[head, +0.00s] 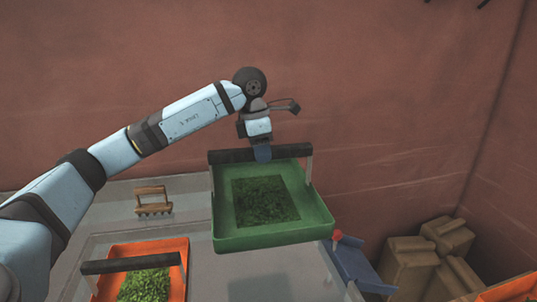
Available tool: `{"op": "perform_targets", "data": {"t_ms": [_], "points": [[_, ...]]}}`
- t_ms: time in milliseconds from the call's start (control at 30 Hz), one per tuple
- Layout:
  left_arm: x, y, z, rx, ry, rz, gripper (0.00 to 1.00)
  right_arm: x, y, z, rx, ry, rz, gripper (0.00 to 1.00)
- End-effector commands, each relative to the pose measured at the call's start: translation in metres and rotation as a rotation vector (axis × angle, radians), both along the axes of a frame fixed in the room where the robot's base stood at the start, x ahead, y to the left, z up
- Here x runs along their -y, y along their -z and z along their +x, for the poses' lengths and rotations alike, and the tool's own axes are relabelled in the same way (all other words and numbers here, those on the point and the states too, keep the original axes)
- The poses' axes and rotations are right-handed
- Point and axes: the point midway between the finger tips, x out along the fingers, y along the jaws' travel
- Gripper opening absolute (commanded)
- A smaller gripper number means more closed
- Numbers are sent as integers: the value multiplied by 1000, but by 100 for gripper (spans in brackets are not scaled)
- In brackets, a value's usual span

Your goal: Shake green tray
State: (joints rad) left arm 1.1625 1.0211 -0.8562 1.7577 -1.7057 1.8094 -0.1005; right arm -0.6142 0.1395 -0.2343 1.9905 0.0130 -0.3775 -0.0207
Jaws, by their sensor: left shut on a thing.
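The green tray (290,232) is in the middle of the head view, with a patch of dark green leafy bits on its floor. A dark bar handle (228,156) on pale posts spans its far part. My left gripper (262,152) comes down from above and is shut on this handle. The tray appears to be held above the grey work surface, slightly tilted. The fingertips are partly hidden at the bar. My right gripper is not in view.
An orange tray (177,246) with bright green bits and its own dark handle stands at the lower left. A small brown wooden rake-like tool (153,201) lies on the grey surface (120,210).

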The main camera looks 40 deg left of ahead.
Motion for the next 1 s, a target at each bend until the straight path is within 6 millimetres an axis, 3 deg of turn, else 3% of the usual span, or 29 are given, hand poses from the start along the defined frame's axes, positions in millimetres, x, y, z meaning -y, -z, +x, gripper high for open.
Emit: {"op": "perform_targets", "data": {"t_ms": [300,467,833,1000], "points": [[40,-2,0,3,4,-1,0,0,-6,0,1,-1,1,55],[49,-2,0,3,0,0,0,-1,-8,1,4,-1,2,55],[7,0,0,1,-4,0,0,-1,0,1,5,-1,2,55],[1,-1,0,2,1,-1,0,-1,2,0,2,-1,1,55]]}}
